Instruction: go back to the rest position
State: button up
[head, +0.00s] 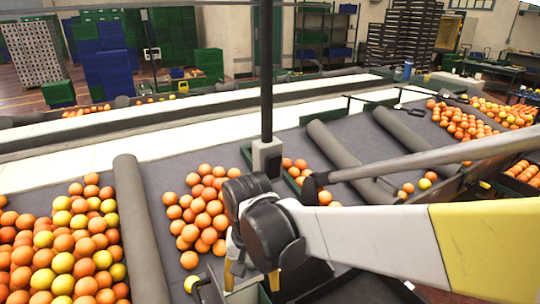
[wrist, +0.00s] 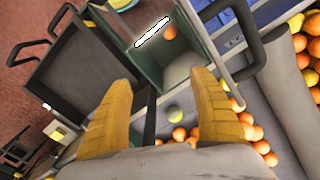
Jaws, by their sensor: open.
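My gripper (wrist: 160,100) shows in the wrist view as two yellow fingers spread wide apart, with nothing held between them. In the head view my arm reaches in from the right, and the yellow fingers (head: 252,275) show only partly below the dark wrist joint. Oranges (head: 205,210) lie in a cluster on the grey sorting surface just behind the wrist. In the wrist view a yellow-green fruit (wrist: 174,112) and several oranges (wrist: 250,130) lie beyond and right of the fingers. A single orange (wrist: 170,32) sits in a grey compartment.
A dense pile of oranges and yellow fruit (head: 70,240) fills the left lane beside a grey roller (head: 140,230). A black post (head: 266,70) stands behind my wrist. A dark open bin (wrist: 85,75) with black handles is at left in the wrist view. Stacked crates (head: 100,55) stand far back.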

jog(key=s+d+r+t, duration=0.2)
jog(key=d, duration=0.6)
jog(key=s+d+r+t, duration=0.1)
jog(key=d+r+t, duration=0.1)
jog(key=d, duration=0.6)
jog(key=s+d+r+t, duration=0.2)
jog(key=d+r+t, duration=0.1)
jog(key=d, duration=0.6)
jog(key=shift+s+r+m, duration=0.35)
jog(key=shift+m, duration=0.05)
